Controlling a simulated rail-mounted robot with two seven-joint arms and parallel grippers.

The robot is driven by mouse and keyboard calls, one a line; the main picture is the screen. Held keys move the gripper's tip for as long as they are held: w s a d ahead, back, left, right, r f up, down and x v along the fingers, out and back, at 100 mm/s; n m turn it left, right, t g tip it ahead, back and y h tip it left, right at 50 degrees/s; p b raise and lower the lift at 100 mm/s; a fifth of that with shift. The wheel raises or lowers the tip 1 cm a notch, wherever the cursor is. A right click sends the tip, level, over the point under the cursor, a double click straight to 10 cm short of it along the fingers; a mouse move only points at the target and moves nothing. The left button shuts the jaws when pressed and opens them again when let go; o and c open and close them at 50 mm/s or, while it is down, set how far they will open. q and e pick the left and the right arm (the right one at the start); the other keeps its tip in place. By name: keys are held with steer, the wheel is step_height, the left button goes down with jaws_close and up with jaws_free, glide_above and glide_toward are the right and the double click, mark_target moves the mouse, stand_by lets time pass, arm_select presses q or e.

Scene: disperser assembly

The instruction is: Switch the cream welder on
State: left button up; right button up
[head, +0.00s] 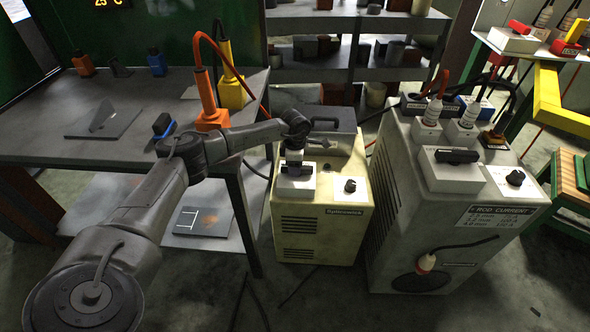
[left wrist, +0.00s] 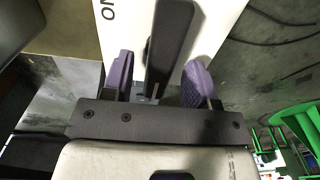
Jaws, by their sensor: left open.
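The cream welder (head: 325,232) stands on the floor right of the grey table. A white switch plate (head: 296,186) and a second white plate with a black knob (head: 350,186) sit on its top front. My left gripper (head: 295,168) is over the switch plate and hides most of its switch. In the left wrist view, a black switch handle (left wrist: 171,45) stands between the two purple-padded fingers (left wrist: 160,70), which are open on either side of it. Part of the lettering "ON" (left wrist: 108,10) shows on the plate. My right gripper is out of view.
A larger grey-white welder (head: 400,190) stands close on the right, with its own black switch (head: 457,156) and knob. The grey table (head: 60,145) on the left bears orange (head: 211,115) and yellow (head: 232,90) tools with cables. Shelves (head: 350,22) stand behind.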

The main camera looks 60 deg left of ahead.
arm_select(q)
steer(key=shift+f, duration=0.3)
steer(key=c, duration=0.9)
